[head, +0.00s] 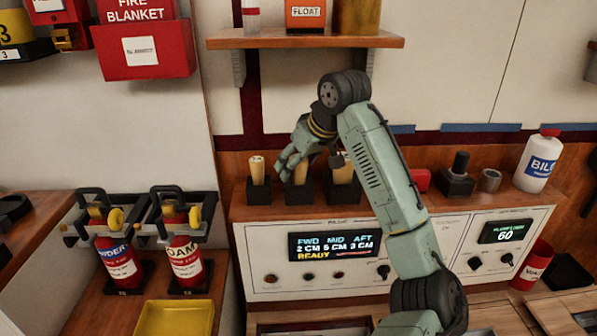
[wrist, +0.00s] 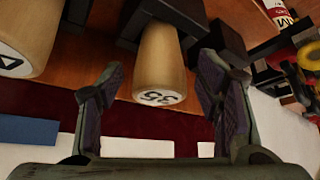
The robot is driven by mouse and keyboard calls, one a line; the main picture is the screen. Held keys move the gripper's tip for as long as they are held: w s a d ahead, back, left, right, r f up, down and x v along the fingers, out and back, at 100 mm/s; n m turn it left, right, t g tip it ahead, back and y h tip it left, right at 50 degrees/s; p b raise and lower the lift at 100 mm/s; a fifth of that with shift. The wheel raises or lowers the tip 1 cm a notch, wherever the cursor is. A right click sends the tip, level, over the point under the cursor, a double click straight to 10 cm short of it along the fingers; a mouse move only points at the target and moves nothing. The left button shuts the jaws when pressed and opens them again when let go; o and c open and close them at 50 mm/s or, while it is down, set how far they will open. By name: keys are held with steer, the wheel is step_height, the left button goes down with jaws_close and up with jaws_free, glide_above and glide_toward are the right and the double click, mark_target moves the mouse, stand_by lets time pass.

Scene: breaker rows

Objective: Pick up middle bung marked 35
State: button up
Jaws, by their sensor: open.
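The middle bung, tan and tapered with 35 on its white end (wrist: 160,65), stands in a black holder (wrist: 178,15) in the wrist view. My gripper (wrist: 163,78) is open, with one finger on each side of the bung and a gap to both. In the head view my gripper (head: 308,160) is above the middle holder (head: 298,190) and mostly hides that bung. Another bung (wrist: 25,40) with a partly cut-off mark is at the left of the wrist view. The left bung (head: 258,170) stands in its own holder in the head view.
The panel (head: 310,268) below reads FWD, MID, AFT and READY. A wooden shelf (head: 305,42) hangs above my gripper. Right of the holders are a red block (head: 422,180), a black knobbed item (head: 458,175) and a white bottle (head: 538,162). Extinguishers (head: 183,260) stand at left.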

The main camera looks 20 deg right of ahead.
steer(key=c, duration=1.2)
steer(key=shift+o, duration=0.2)
steer(key=shift+r, duration=0.1)
